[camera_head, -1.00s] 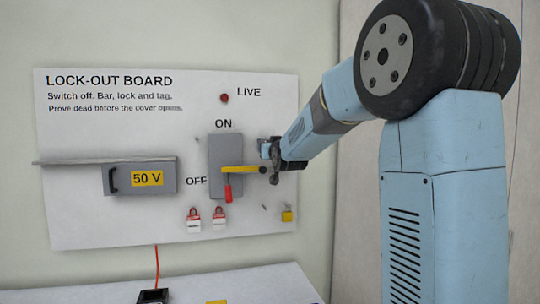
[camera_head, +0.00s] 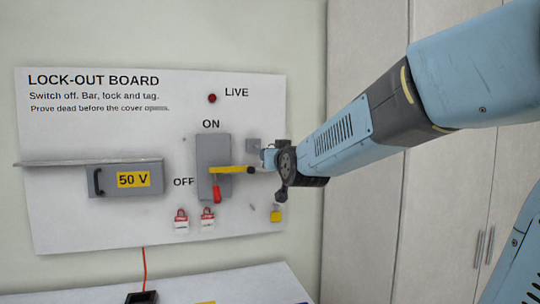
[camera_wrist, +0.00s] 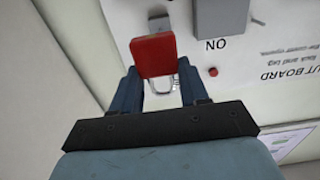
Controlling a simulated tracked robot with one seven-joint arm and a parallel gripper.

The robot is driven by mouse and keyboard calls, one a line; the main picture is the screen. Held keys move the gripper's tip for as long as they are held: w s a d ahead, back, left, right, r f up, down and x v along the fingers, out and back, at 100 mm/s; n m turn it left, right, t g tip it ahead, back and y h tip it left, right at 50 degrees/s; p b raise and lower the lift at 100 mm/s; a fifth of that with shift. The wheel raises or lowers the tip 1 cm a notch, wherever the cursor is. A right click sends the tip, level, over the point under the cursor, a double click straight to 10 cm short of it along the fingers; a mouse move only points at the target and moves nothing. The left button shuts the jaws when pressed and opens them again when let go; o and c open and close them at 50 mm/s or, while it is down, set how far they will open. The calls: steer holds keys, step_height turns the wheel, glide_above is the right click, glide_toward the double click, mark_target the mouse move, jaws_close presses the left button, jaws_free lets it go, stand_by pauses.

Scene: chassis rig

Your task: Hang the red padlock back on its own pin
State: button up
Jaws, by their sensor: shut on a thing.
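The red padlock (camera_wrist: 154,56) is in the wrist view, between the fingertips of my gripper (camera_wrist: 158,72), with its metal shackle showing below the red body. My gripper is shut on it. In the head view my gripper (camera_head: 268,158) is at the right part of the lock-out board (camera_head: 75,215), right of the switch box (camera_head: 208,150). The padlock cannot be made out there. A small pin (camera_head: 252,207) shows low on the board, left of a yellow padlock (camera_head: 277,216). I cannot tell whether it is the red padlock's own pin.
A yellow bar (camera_head: 230,169) crosses the switch box, with the red lever handle (camera_head: 217,194) below it. Two red-and-white tags (camera_head: 181,222) hang beneath. A grey square (camera_head: 253,145) is beside my gripper.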

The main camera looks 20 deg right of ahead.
steer(key=shift+w, duration=0.2)
steer(key=shift+w, duration=0.1)
steer(key=shift+w+f, duration=0.15)
steer(key=shift+w, duration=4.05)
steer(key=shift+w+f, duration=0.15)
steer(key=shift+w, duration=4)
steer(key=s, duration=0.8)
steer(key=shift+s+r, duration=0.2)
steer(key=shift+s, duration=0.1)
steer(key=shift+s, duration=0.15)
